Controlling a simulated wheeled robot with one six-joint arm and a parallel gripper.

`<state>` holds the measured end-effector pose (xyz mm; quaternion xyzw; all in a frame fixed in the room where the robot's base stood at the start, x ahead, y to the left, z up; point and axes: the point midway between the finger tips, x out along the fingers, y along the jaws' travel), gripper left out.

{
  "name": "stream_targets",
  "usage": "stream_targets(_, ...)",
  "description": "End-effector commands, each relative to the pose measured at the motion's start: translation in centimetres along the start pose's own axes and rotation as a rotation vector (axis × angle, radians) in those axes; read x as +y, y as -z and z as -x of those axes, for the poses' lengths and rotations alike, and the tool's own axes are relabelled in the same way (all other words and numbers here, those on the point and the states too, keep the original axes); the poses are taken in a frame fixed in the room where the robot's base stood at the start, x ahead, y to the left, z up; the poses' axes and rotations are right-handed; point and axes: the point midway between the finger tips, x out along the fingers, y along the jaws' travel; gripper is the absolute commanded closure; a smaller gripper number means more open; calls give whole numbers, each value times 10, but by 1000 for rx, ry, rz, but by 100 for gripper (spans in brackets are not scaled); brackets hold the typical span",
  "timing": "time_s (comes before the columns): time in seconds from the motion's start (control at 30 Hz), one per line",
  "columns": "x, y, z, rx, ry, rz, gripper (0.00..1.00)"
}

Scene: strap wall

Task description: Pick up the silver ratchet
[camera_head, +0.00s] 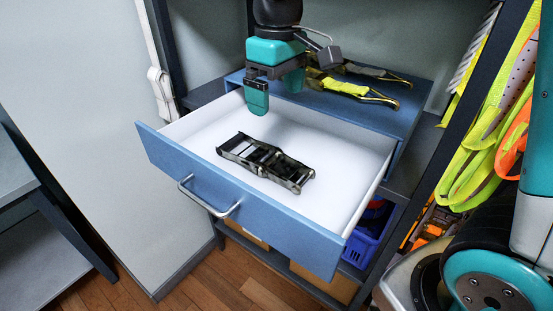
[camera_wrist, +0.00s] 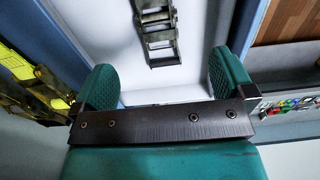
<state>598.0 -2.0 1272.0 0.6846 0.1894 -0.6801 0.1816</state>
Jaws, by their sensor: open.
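The silver ratchet (camera_head: 265,162) lies flat on the white floor of an open blue drawer (camera_head: 245,222). It is dark metal with a frame-like body. My gripper (camera_head: 275,97) is above the back part of the drawer, open and empty, behind and higher than the ratchet. In the wrist view the ratchet (camera_wrist: 158,30) shows at the top, ahead of the gap between my two teal fingers (camera_wrist: 170,85) and apart from them. Its far end is cut off by the top edge there.
Yellow-and-dark ratchet straps (camera_head: 350,88) lie on the blue cabinet top (camera_head: 400,112) behind my gripper. Bright straps (camera_head: 490,140) hang at right. A blue basket (camera_head: 368,235) sits on the shelf below.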

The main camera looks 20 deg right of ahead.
Motion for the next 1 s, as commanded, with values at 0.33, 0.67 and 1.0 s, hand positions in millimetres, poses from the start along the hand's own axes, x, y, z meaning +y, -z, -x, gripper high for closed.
stream_targets(0.33, 6, 4, -53, -19, -7, -8, 0)
stream_targets(0.67, 7, 4, -114, -13, -8, -7, 0)
stream_targets(1.0, 11, 5, -142, -15, -7, -8, 0)
